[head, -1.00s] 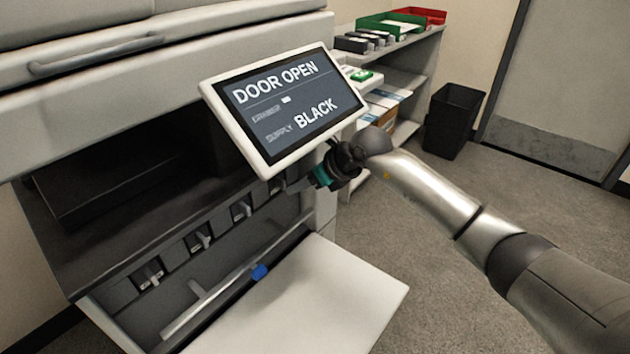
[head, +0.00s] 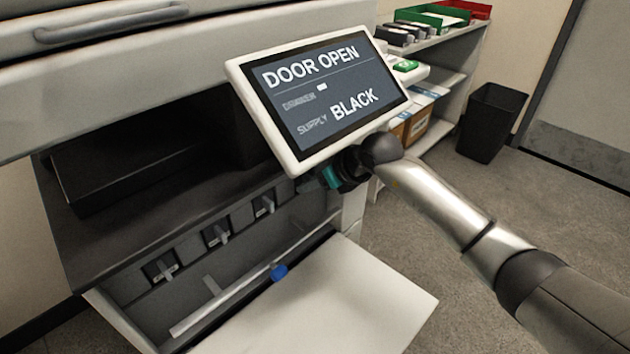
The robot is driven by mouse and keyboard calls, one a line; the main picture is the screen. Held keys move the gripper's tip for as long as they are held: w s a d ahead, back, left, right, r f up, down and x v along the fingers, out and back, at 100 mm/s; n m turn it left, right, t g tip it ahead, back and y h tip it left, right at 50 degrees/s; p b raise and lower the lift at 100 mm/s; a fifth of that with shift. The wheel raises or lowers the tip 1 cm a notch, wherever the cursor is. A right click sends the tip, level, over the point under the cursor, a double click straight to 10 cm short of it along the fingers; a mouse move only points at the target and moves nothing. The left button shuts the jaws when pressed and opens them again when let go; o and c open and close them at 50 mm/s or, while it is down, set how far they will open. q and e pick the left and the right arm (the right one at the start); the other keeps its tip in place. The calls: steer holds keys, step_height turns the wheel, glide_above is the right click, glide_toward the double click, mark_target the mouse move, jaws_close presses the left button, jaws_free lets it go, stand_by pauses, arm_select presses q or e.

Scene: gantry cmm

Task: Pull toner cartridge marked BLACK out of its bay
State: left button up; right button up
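Toner cartridge ends with light grey handles sit in a row of dark bays under the printer's cavity: a left one (head: 161,267), a middle one (head: 216,234) and a right one (head: 264,204). I cannot read any mark on them, so I cannot tell which is BLACK. Anything further right in the row is hidden by the screen and my gripper. My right gripper (head: 325,178) is at the right end of the row, behind the screen's lower edge. Its fingertips are mostly hidden, so its opening and hold are unclear. My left gripper is out of view.
The tilted screen (head: 325,88) reads DOOR OPEN and SUPPLY BLACK and overhangs my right gripper. A shelf (head: 440,128) and a dark bin (head: 490,122) stand at right.

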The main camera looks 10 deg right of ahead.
jaws_close()
stand_by(1.3)
